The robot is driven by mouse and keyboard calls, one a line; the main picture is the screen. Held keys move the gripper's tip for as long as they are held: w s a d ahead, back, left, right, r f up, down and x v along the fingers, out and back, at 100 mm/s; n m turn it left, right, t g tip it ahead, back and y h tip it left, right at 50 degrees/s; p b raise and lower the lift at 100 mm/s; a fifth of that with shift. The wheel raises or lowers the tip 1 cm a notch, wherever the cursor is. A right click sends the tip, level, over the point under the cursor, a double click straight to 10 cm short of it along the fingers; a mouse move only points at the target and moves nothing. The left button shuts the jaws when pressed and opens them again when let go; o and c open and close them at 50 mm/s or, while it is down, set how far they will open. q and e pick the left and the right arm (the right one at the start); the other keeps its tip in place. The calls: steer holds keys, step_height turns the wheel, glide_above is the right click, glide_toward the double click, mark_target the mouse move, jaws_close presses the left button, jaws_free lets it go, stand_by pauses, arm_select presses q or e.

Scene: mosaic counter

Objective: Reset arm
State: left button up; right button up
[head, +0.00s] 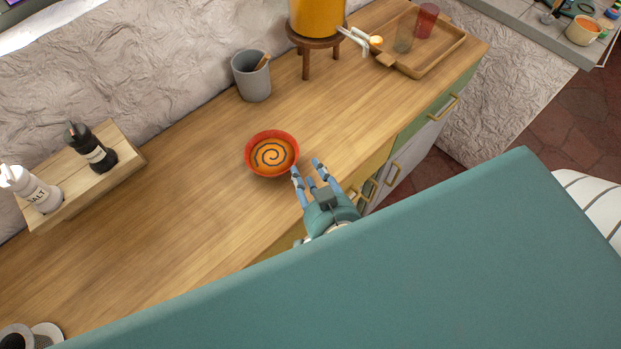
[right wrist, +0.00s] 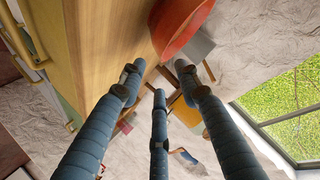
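My right gripper (head: 308,169) is over the front edge of the wooden counter, just to the lower right of a red bowl with a dark spiral inside (head: 271,155). In the right wrist view, its blue fingers (right wrist: 157,80) are spread, with nothing held between them. The bowl (right wrist: 178,27) shows at the top of that view, beyond the fingertips. One fingertip is close to the bowl's rim; I cannot tell if it touches. My left gripper is not in view.
The wooden counter (head: 185,205) is bare around the bowl. A grey cup (head: 250,78), a drink dispenser on a stand (head: 317,18) and a wooden tray (head: 440,58) stand toward the back and right. A pepper mill (head: 92,150) and salt mill (head: 36,190) stand on a board at left.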

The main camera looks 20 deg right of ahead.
steer(key=shift+s+r, duration=0.3)
steer(key=shift+s, duration=0.2)
